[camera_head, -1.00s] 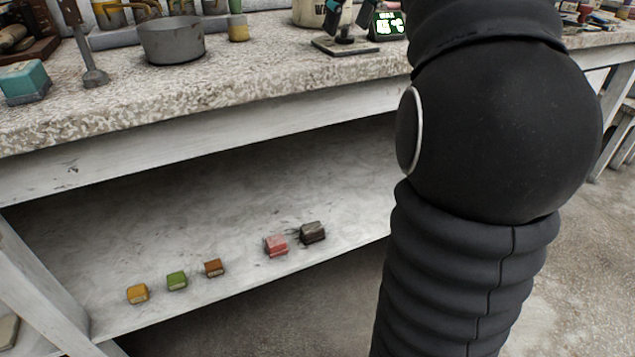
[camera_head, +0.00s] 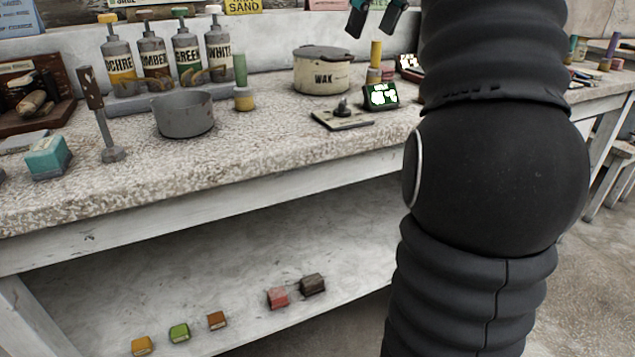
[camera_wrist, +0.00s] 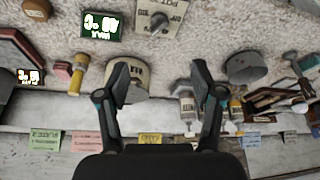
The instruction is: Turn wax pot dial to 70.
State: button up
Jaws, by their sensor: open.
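The cream wax pot (camera_head: 322,75), marked WAK, stands on the bench with a dark lid; it also shows in the wrist view (camera_wrist: 130,90). In front of it lies a flat plate with a small dark dial knob (camera_head: 343,108). The dial also shows in the wrist view (camera_wrist: 158,22), beyond my fingertips. A lit green display (camera_head: 381,95) stands right of the dial; its digits are too blurred to read. My gripper (camera_head: 373,24) is open and empty, above and apart from the pot and dial. My arm hides the bench to the right.
A grey pan (camera_head: 184,115), a teal block (camera_head: 47,157) and an upright tool (camera_head: 103,120) stand on the left of the bench. Several paint bottles (camera_head: 153,52) line the back. Small coloured blocks (camera_head: 217,320) lie on the lower shelf. Bare bench lies in front of the dial.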

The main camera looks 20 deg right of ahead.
jog(key=s+a+f+m, duration=0.1)
jog(key=s+a+f, duration=0.3)
jog(key=f, duration=0.6)
jog(key=s+a+f+m+h+p, duration=0.1)
jog(key=s+a+f, duration=0.4)
jog(key=f, duration=0.5)
jog(key=s+a+f+m+t+p, duration=0.1)
jog(key=s+a+f, duration=0.4)
jog(key=f, duration=0.5)
jog(key=shift+a+f, duration=0.4)
jog(key=shift+a, duration=0.3)
jog(key=shift+s+a+f, duration=0.15)
jog(key=shift+s+f, duration=0.3)
jog(key=shift+f, duration=0.35)
jog(key=shift+s+a+f, duration=0.15)
jog(key=shift+s+f, duration=0.3)
jog(key=shift+f, duration=0.35)
dwell(2.7)
